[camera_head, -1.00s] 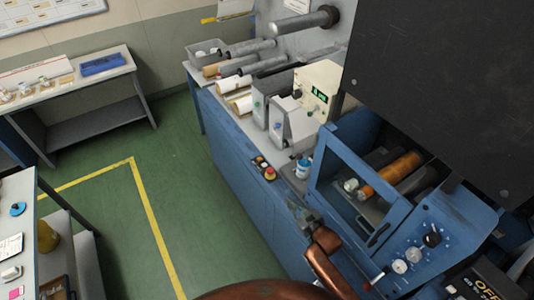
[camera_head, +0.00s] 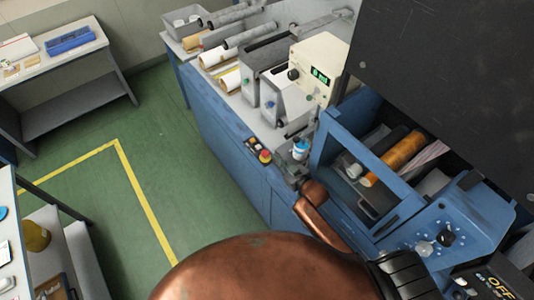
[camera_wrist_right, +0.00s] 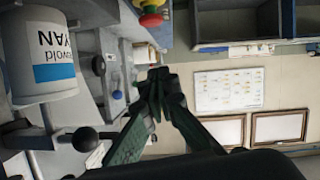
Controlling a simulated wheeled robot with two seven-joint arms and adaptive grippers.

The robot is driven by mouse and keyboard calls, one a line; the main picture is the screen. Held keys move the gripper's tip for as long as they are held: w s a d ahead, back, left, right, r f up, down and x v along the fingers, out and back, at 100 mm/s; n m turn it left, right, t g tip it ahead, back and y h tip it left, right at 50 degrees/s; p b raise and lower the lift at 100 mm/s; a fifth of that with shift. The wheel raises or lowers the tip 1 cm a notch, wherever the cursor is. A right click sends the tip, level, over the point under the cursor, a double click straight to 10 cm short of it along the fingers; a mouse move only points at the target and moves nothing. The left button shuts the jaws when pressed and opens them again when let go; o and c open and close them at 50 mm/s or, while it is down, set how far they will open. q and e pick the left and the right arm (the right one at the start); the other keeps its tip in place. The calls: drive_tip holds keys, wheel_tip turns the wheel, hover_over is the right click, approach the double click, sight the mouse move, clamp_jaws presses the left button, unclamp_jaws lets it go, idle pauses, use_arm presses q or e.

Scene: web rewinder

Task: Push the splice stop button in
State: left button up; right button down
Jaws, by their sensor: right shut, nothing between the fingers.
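A red mushroom button on a yellow base (camera_head: 265,156), the likeliest splice stop button, sits on a small dark control box at the near edge of the blue bench. It shows in the right wrist view (camera_wrist_right: 151,14) at the top, above the fingertips and apart from them. I cannot read a label on it. My right gripper (camera_wrist_right: 160,82) is shut and empty. In the head view the right gripper (camera_head: 295,172) is small and partly hidden by my copper arm, to the right of and below the button. My left gripper is not in view.
A white pot with a blue band (camera_head: 300,149) stands on the bench close to the right gripper; it is large in the wrist view (camera_wrist_right: 44,55). A blue machine frame (camera_head: 322,152) stands to the right.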

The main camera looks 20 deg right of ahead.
drive_tip(key=w, duration=0.3)
hover_over(265, 155)
drive_tip(key=f, duration=0.1)
drive_tip(key=s+f, duration=0.1)
drive_tip(key=f, duration=0.1)
drive_tip(key=shift+f+p, duration=0.15)
drive_tip(key=shift+p, duration=0.25)
drive_tip(key=shift+d+f, duration=0.25)
drive_tip(key=shift+f, duration=0.9)
drive_tip(key=shift+s+d+f, duration=0.1)
drive_tip(key=shift+f, duration=0.45)
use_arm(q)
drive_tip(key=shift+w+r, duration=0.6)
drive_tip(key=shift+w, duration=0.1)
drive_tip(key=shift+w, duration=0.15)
